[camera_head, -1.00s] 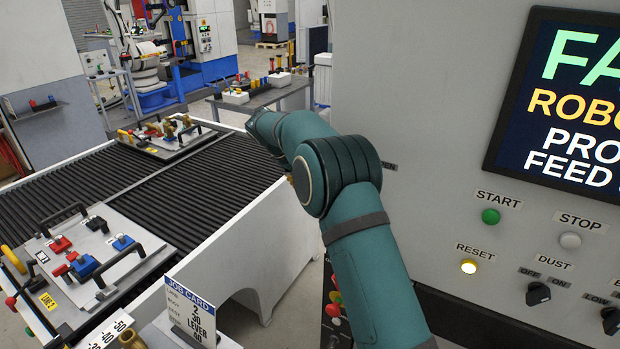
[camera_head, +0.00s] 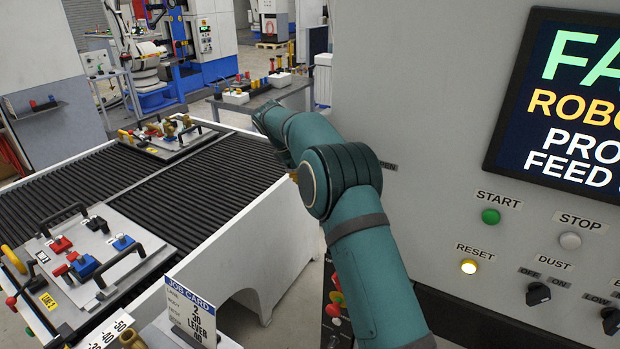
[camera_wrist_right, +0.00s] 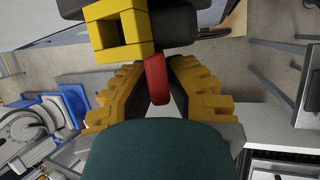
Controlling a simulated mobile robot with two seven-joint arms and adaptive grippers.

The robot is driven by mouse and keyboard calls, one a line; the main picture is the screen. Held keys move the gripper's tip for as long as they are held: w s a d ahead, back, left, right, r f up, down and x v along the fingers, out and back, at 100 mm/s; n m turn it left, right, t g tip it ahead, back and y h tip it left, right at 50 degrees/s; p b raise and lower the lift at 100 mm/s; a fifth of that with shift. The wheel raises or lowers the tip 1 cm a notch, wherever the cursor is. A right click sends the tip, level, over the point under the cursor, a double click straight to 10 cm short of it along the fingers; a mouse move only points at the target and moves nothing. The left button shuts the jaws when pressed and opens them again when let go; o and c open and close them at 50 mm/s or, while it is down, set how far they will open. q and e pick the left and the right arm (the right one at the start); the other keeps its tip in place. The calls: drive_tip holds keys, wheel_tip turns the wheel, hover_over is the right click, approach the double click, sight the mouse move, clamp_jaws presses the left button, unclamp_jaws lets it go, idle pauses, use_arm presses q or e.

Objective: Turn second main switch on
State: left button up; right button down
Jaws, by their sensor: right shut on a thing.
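In the right wrist view, the yellow fingers of my right gripper (camera_wrist_right: 157,74) close around a red lever (camera_wrist_right: 156,82). The lever hangs from a yellow and black block (camera_wrist_right: 118,30), which looks like a rotary switch seen very close; its marking and position cannot be read. In the head view, my teal right arm reaches up and away along the left edge of the grey machine cabinet (camera_head: 420,120). The gripper and the switch are hidden there behind the arm and cabinet edge. My left gripper is in neither view.
The cabinet front carries a screen (camera_head: 570,110), a green start button (camera_head: 490,216) and small black knobs (camera_head: 538,293). A roller conveyor (camera_head: 190,200) with a fixture tray (camera_head: 60,230) stands at left. A job card (camera_head: 190,312) stands in front.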

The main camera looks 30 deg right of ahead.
drive_tip(key=shift+f+g+y, duration=0.1)
drive_tip(key=shift+g+y, duration=0.2)
drive_tip(key=shift+y, duration=0.2)
drive_tip(key=c, duration=1)
unclamp_jaws()
wheel_tip(320, 180, up, 9)
drive_tip(key=shift+w+d+r, duration=0.1)
drive_tip(key=shift+d, duration=0.05)
drive_tip(key=shift+r, duration=0.35)
